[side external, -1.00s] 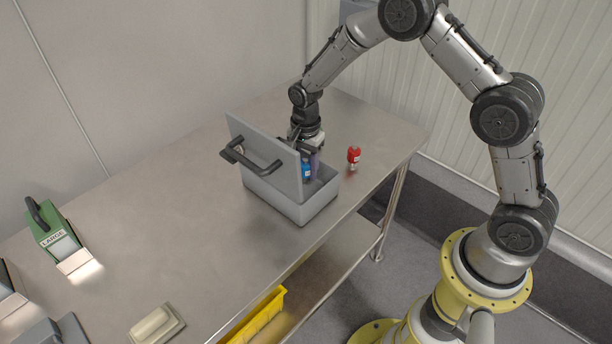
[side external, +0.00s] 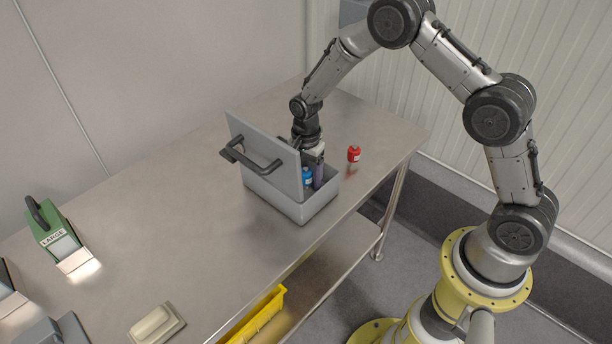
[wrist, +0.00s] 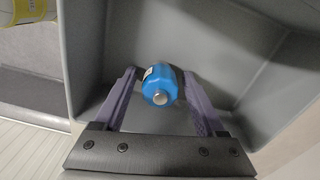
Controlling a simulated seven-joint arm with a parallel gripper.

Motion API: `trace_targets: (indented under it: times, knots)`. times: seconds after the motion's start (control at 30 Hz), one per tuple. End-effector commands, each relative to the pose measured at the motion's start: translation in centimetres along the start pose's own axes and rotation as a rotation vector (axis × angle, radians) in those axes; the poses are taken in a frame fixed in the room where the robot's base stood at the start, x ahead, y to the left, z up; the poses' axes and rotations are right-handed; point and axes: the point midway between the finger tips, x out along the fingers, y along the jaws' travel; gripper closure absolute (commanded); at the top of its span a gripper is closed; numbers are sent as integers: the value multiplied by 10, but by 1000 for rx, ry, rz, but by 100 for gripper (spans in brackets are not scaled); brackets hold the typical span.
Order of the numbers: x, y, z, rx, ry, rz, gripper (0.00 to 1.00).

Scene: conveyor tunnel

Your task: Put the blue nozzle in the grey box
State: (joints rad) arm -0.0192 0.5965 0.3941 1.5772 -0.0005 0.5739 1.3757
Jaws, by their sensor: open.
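The grey box (side external: 291,208) stands on the steel table with its handled lid (side external: 262,150) raised on the left side. The blue nozzle (side external: 307,178) is inside the box, seen partly behind the rim. In the wrist view the blue nozzle (wrist: 160,86) stands with its tip toward the camera, over the box's grey interior (wrist: 215,40). My gripper (wrist: 158,75) is open, with one finger on each side of the nozzle and gaps showing. In the side view my gripper (side external: 313,168) reaches down into the box. The nozzle's lower end is hidden.
A red-topped nozzle (side external: 353,156) stands on the table just right of the box. A green case marked LARGE (side external: 52,229) and a pale block (side external: 155,324) are at the left and front. A yellow bin (side external: 258,315) sits below the table. The table's middle is clear.

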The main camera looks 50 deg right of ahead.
Motion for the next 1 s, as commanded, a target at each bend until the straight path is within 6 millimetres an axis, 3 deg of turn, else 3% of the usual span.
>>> trace_targets:
  times: [0.27, 0.7, 1.0]
  knots:
    - [-23, -1, 0, 0, 1, -4, 27]
    - [-106, -1, 0, 0, 1, -4, 27]
    - [-124, 0, 0, 0, 0, 0, 27]
